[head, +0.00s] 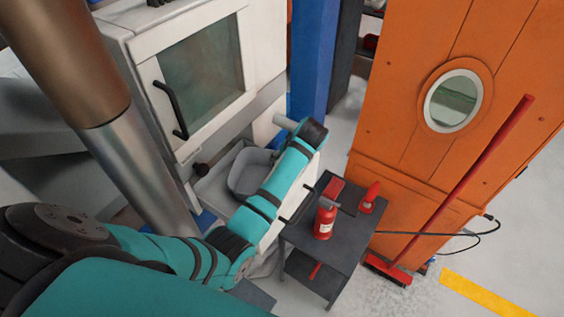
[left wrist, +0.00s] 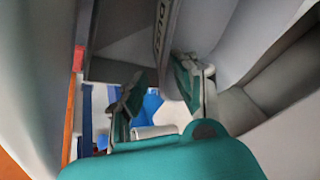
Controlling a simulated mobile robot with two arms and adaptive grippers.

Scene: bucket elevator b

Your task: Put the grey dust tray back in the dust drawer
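The grey dust tray (head: 244,178) is an open-topped bin at the pulled-out dust drawer (head: 214,184), low on the white machine. My left arm crosses in front of it and hides its right side. I cannot tell whether the tray rests on the drawer floor. In the head view this gripper is hidden. My right gripper is not in view.
Pale floor is free at the lower right.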

